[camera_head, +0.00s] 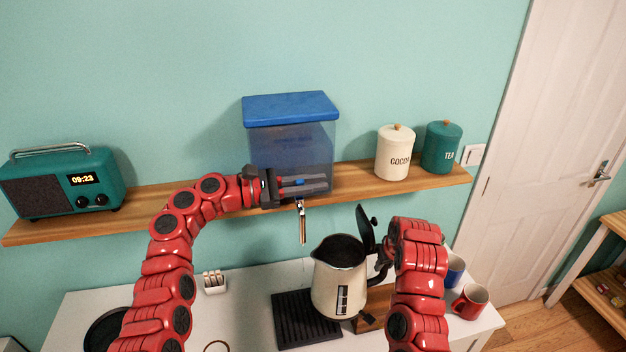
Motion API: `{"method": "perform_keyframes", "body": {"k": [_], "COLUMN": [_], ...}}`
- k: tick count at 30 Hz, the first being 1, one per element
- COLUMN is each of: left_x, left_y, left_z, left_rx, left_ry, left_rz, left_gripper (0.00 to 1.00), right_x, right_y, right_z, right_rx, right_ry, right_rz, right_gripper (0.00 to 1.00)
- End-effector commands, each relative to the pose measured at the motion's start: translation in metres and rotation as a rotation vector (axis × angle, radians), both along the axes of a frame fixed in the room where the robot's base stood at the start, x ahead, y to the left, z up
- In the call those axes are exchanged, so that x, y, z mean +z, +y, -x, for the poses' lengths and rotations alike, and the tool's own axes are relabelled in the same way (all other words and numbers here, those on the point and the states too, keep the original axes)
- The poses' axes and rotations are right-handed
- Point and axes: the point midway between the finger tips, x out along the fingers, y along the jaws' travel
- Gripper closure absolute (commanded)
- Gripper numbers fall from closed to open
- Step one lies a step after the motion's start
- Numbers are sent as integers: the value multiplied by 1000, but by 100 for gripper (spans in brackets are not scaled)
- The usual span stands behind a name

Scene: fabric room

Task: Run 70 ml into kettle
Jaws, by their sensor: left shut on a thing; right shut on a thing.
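A clear water dispenser (270,145) with a blue lid stands on the wall shelf. Its metal spout (303,228) hangs below the shelf's front edge. My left gripper (302,186) is shut on the blue tap lever (299,182) at the dispenser's front. The cream kettle (334,292) is upright with its black lid (366,230) open, below and slightly right of the spout. My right gripper (382,262) is shut on the kettle's black handle, mostly hidden by the arm. A faint thin line shows under the spout; I cannot tell if it is water. The water level inside the kettle is not visible.
A black ribbed drip mat (294,325) lies on the white counter beside the kettle. A red mug (470,302) and a blue mug (454,270) stand at the right. A radio (62,183), a cocoa jar (394,155) and a tea jar (441,148) are on the shelf (350,178).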

Motion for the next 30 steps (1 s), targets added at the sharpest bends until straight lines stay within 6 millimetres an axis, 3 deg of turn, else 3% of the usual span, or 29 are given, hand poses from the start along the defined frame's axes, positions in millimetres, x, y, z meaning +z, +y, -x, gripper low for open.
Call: {"method": "perform_keyframes", "body": {"k": [15,30], "left_x": [-8,-11], "left_y": [-4,-5], "left_z": [13,17], "left_rx": [3,1], "left_ry": [-353,-443], "left_rz": [-106,-135], "left_gripper": [100,100], "right_x": [2,2], "right_y": [1,1], "right_z": [-1,-1], "right_rx": [0,0], "right_ry": [-4,-5], "right_rz": [-1,-1], "right_gripper": [100,100]}}
